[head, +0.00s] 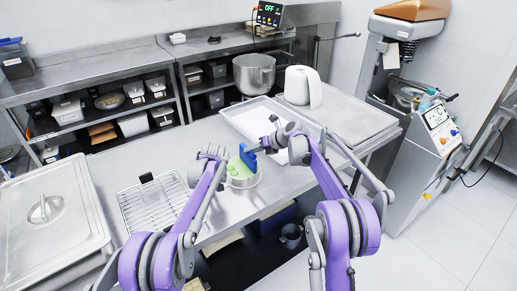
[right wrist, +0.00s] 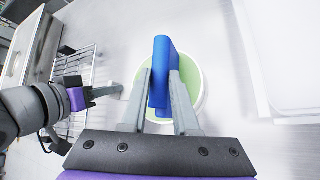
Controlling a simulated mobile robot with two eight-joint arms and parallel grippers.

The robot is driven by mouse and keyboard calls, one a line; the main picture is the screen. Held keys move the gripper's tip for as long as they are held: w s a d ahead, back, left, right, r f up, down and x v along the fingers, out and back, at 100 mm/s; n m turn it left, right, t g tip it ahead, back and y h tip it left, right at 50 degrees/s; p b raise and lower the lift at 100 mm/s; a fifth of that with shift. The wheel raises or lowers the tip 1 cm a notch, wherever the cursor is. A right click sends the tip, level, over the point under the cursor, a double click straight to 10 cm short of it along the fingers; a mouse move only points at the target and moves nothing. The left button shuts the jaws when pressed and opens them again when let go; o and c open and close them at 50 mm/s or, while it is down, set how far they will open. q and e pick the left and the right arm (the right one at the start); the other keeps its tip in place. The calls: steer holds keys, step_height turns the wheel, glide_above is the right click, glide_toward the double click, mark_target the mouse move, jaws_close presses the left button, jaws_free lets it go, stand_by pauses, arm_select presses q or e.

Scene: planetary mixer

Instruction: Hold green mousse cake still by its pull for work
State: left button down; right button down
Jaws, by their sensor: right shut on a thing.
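The green mousse cake (head: 237,168) sits in a pale round dish or ring on the steel table, with its green top also showing in the right wrist view (right wrist: 189,72). A blue upright pull (head: 248,156) stands over the cake; it is large in the right wrist view (right wrist: 160,68). My right gripper (right wrist: 162,92) is shut on the blue pull, one finger on each side. My left gripper (head: 215,153) is beside the cake on its left; it also shows in the right wrist view (right wrist: 108,91). Its finger gap is not clear.
A wire rack (head: 152,203) lies left of the cake. A lidded steel pan (head: 50,215) is at the far left. A white tray (head: 255,118), a steel pot (head: 254,73) and a white paper roll (head: 297,85) stand behind. The mixer (head: 428,125) is at the right.

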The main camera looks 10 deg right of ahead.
steer(key=shift+s+a, duration=0.35)
steer(key=shift+a, duration=1)
steer(key=shift+s+a, duration=0.35)
steer(key=shift+a, duration=1.05)
steer(key=shift+s+a, duration=0.35)
steer(key=shift+a, duration=1)
steer(key=shift+d+f, duration=0.2)
steer(key=shift+d, duration=5.65)
steer(key=shift+a+r, duration=0.1)
steer(key=shift+a, duration=2)
steer(key=shift+a+r, duration=0.1)
steer(key=shift+a, duration=3.6)
steer(key=shift+d, duration=3.95)
steer(key=shift+a, duration=2.2)
